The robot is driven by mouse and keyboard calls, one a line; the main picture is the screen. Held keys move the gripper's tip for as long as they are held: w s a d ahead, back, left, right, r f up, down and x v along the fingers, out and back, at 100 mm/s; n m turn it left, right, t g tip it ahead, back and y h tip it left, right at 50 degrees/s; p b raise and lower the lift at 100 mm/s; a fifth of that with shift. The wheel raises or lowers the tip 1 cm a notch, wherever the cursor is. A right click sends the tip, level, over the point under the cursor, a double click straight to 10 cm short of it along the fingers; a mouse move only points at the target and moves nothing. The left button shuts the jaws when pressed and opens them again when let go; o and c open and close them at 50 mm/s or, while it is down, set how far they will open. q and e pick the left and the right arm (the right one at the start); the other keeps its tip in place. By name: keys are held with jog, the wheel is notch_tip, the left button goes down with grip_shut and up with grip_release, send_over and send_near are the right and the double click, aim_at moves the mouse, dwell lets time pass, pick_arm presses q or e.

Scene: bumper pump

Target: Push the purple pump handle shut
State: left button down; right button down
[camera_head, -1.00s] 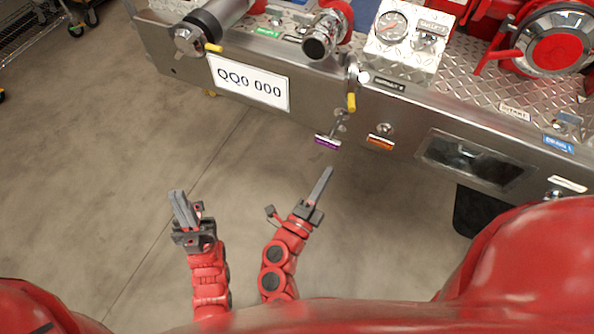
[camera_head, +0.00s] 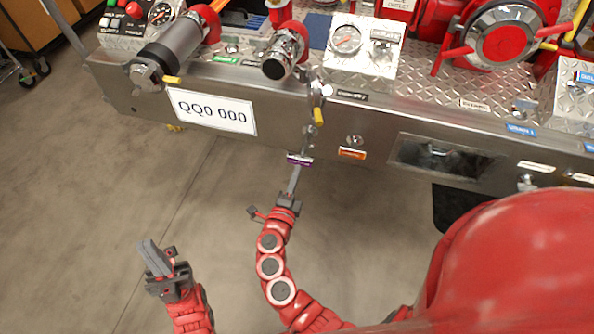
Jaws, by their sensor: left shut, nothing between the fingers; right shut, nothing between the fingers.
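The purple pump handle (camera_head: 300,160) is a small purple-labelled bar in front of the steel bumper, on a rod that sticks out from the panel. My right gripper (camera_head: 294,178) is shut and empty, its fingers pointing up at the handle. Its fingertips appear at or just under the purple bar; I cannot tell whether they touch. My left gripper (camera_head: 150,255) is shut and empty, low on the left over the floor, well apart from the handle.
An orange-labelled handle (camera_head: 352,153) sits on the bumper (camera_head: 230,88) just right of the purple one. A yellow-tipped lever (camera_head: 318,117) hangs above. A white plate (camera_head: 211,111) is on the left. The concrete floor (camera_head: 100,190) in front is clear.

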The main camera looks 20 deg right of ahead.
aim_at(304, 151)
jog(key=shift+w+d, duration=0.3)
jog(key=shift+w, duration=0.2)
jog(key=x, duration=0.7)
jog(key=shift+w+d+r, duration=0.1)
jog(key=shift+w+d, duration=0.05)
jog(key=shift+r, duration=0.2)
jog(key=shift+d+r, duration=0.1)
